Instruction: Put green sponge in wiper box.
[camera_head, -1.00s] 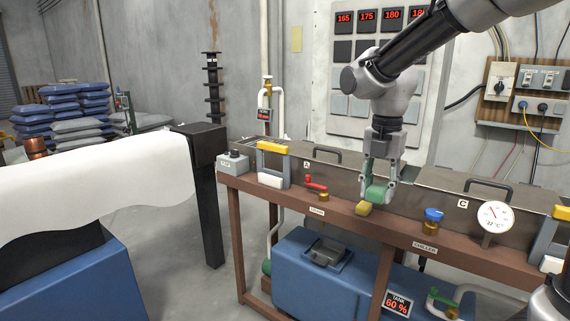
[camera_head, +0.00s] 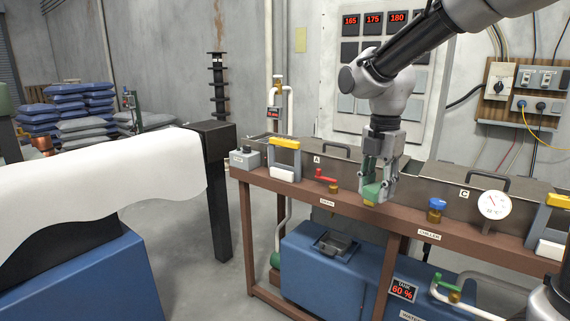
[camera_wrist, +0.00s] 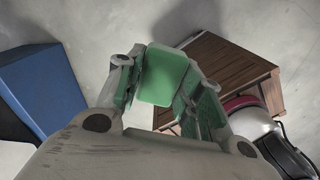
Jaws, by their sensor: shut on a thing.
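My gripper (camera_head: 378,182) is shut on the green sponge (camera_head: 372,192), which shows low between the fingers just above the front of the grey trough. In the wrist view the sponge (camera_wrist: 162,75) is a flat green slab between the fingers, tilted. The fingers hide part of it. The long grey trough (camera_head: 345,168) has covered sections marked A and C. A grey frame with a yellow top and a white block (camera_head: 285,157) stands at its left end. I cannot tell which part is the wiper box.
A yellow block (camera_head: 370,203) sits on the brown ledge under my gripper. A red-handled valve (camera_head: 326,176), a blue-knobbed valve (camera_head: 436,206) and a round gauge (camera_head: 494,205) line the front. A second yellow-topped frame (camera_head: 552,222) stands at right.

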